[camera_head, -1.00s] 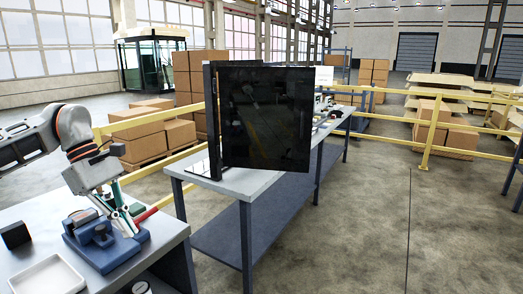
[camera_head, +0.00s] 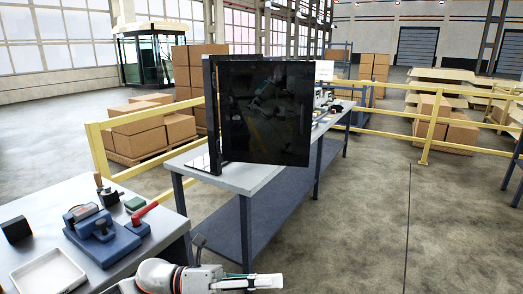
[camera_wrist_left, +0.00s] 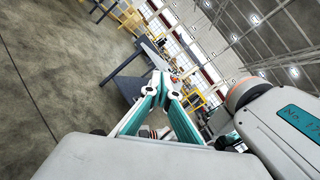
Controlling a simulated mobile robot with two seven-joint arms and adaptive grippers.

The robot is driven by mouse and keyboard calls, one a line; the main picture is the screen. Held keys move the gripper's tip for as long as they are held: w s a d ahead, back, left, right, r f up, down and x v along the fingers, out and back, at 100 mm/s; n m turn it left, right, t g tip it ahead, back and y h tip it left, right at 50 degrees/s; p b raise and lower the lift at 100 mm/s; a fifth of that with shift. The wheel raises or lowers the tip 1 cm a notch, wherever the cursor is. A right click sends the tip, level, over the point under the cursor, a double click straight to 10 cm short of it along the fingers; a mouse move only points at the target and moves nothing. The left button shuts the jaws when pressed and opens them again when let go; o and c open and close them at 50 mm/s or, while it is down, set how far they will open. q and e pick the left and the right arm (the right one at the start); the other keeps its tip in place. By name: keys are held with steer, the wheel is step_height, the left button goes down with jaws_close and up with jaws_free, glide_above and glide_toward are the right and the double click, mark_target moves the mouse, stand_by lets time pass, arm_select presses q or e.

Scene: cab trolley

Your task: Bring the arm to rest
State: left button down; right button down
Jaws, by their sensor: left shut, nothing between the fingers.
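My left gripper (camera_head: 272,281) is low at the bottom middle of the head view, to the right of the near table and off its top. Its arm comes in along the bottom edge with a white and orange joint. In the left wrist view the two teal and grey fingers (camera_wrist_left: 163,82) meet at their tips, with nothing between them. The gripper is shut and touches nothing that I can see. My right gripper does not show.
The near table (camera_head: 150,195) holds a blue vise-like fixture (camera_head: 103,240), a white tray (camera_head: 48,275), a black block (camera_head: 16,229), a green block (camera_head: 135,204) and a red-handled part (camera_head: 145,212). A dark upright panel (camera_head: 265,115) stands on the second bench (camera_head: 245,178). Yellow rails (camera_head: 455,148) run behind.

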arm_select(q)
steer(key=w+a+f+n+t+y, duration=0.1)
steer(key=a+f+n+t+y, duration=0.2)
steer(key=f+n+t, duration=0.5)
steer(key=a+f+n+t+y, duration=0.2)
steer(key=a+n+t+y, duration=0.1)
steer(key=n, duration=0.9)
steer(key=w+a+f+n+t+y, duration=0.1)
steer(key=a+f+n+t+y, duration=0.15)
steer(key=f+n+t, duration=0.5)
steer(key=s+a+f+n+g+y, duration=0.7)
steer(key=s+a+f+n, duration=0.6)
steer(key=s+f+n, duration=0.2)
step_height(320, 180, down, 3)
steer(key=shift+s+a+r+y, duration=0.15)
steer(key=shift+s+y, duration=0.4)
steer(key=shift+s, duration=0.4)
